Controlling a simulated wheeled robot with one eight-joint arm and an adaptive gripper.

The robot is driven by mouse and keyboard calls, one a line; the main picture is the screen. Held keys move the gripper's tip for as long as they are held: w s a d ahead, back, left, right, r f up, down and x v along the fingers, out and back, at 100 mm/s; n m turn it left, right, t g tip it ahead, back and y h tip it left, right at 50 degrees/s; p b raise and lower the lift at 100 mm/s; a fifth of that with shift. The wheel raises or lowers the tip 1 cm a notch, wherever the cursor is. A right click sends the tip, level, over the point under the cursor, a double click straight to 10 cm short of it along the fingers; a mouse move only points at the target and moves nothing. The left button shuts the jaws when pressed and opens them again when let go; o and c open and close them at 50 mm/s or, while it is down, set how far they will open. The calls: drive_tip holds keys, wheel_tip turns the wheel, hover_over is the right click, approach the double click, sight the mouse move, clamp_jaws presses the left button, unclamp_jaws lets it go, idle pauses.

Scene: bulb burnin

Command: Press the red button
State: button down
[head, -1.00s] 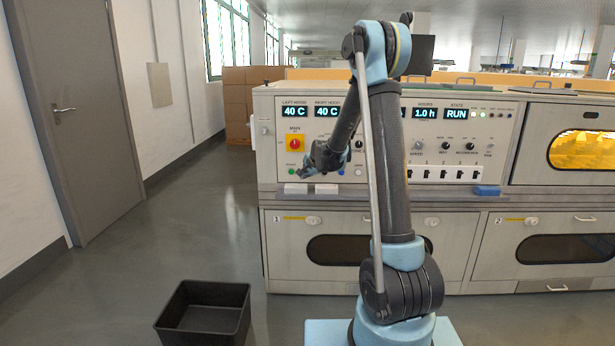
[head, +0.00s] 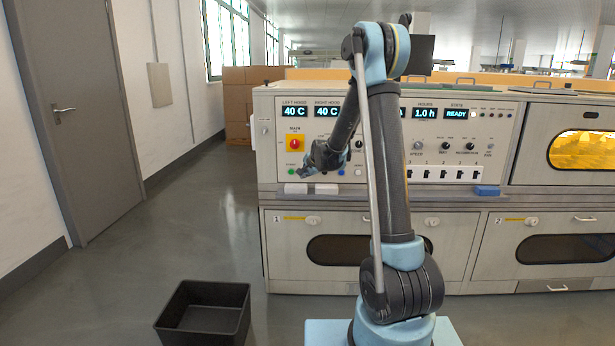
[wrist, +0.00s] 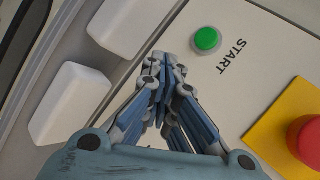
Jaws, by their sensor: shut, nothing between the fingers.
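A red round knob (head: 295,144) on a yellow plate sits at the panel's left, under the label MAIN. In the wrist view the red knob (wrist: 308,140) is at the right edge, partly cut off, on its yellow plate (wrist: 265,125). My gripper (head: 303,175) is shut and empty in front of the panel's lower left. In the wrist view its fingertips (wrist: 160,65) are beside the green START button (wrist: 206,38), away from the red knob. The green button (head: 293,171) also shows in the head view. My gripper and forearm hide part of the button row.
Blue (head: 341,172) and white (head: 358,172) buttons are right of my gripper. Two white blocks (wrist: 70,105) lie on the ledge below the panel. A blue block (head: 487,191) lies farther right. The state display (head: 456,114) reads READY. A black bin (head: 203,312) stands on the floor.

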drive_tip(key=shift+s, duration=0.8)
drive_tip(key=shift+s, duration=0.1)
drive_tip(key=s, duration=0.4)
drive_tip(key=shift+s+a, duration=0.1)
drive_tip(key=shift+s, duration=0.3)
idle(0.5)
